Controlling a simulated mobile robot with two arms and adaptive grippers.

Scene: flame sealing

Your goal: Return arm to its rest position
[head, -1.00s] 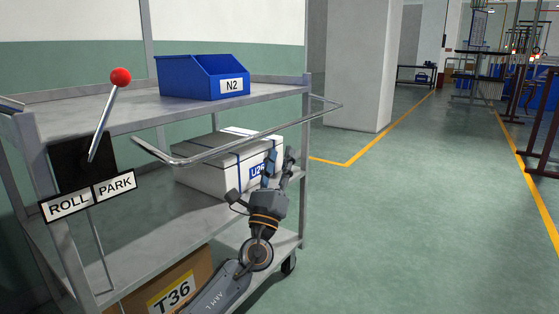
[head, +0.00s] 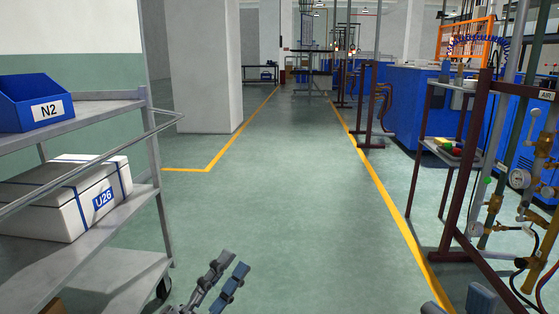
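My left gripper (head: 230,266) shows at the bottom of the head view, left of centre, over the green floor to the right of the grey cart (head: 130,208). Its two grey fingers point up and to the right, with a narrow gap between them and nothing held. Most of my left arm is below the picture. Only grey tips of my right gripper (head: 457,303) show at the bottom right edge. They stand wide apart; the rest of it is cut off.
The cart holds a blue bin marked N2 (head: 22,110) and a white box marked U26 (head: 65,210). A dark red rack with gauges and hoses (head: 480,165) stands at the right. The green floor (head: 290,190) between is clear, with yellow lines (head: 395,210).

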